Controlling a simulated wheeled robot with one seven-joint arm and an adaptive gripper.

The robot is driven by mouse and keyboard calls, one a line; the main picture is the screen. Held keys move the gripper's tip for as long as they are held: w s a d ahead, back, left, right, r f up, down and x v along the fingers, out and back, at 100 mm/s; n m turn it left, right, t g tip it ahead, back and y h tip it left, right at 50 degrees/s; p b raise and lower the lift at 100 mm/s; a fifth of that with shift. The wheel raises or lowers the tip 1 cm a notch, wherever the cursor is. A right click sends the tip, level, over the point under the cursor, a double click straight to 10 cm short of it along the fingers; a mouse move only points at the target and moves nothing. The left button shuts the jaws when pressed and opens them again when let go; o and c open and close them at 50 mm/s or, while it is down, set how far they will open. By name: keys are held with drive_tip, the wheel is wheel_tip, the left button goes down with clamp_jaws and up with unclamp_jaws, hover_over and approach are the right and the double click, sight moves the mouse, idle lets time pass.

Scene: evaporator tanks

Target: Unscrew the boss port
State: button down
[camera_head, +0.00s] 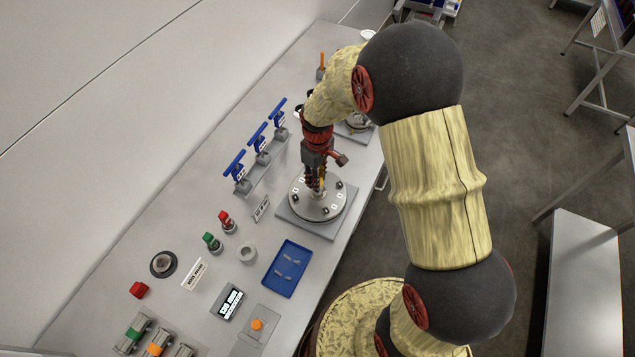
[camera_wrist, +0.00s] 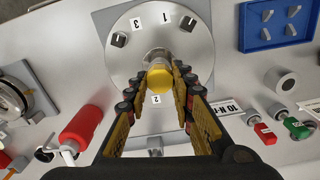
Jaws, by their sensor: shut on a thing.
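A round metal disc (camera_head: 337,213) with numbered labels and several dark square-headed fittings sits on a grey base plate on the bench. It also shows in the wrist view (camera_wrist: 195,60). At its centre stands the boss port (camera_wrist: 160,78), a metal stem with a round yellow top. My gripper (camera_head: 318,190) points down over the disc. In the wrist view its fingers (camera_wrist: 162,72) are shut on the boss port from both sides. The port is mostly hidden by the gripper in the head view. Whether its lower end still sits in the disc is hard to tell.
A blue tray (camera_head: 286,268) with small pieces and a grey ring (camera_head: 247,253) lie near the disc. Several blue-handled valves (camera_head: 257,137) stand along the back. Red (camera_head: 227,222) and green (camera_head: 212,243) knobs stand to the left. A red cylinder (camera_wrist: 82,127) shows in the wrist view.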

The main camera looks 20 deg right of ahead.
drive_tip(key=c, duration=1.8)
unclamp_jaws()
drive_tip(key=shift+s+f, duration=0.1)
drive_tip(key=shift+s, duration=0.15)
drive_tip(key=shift+w, duration=0.1)
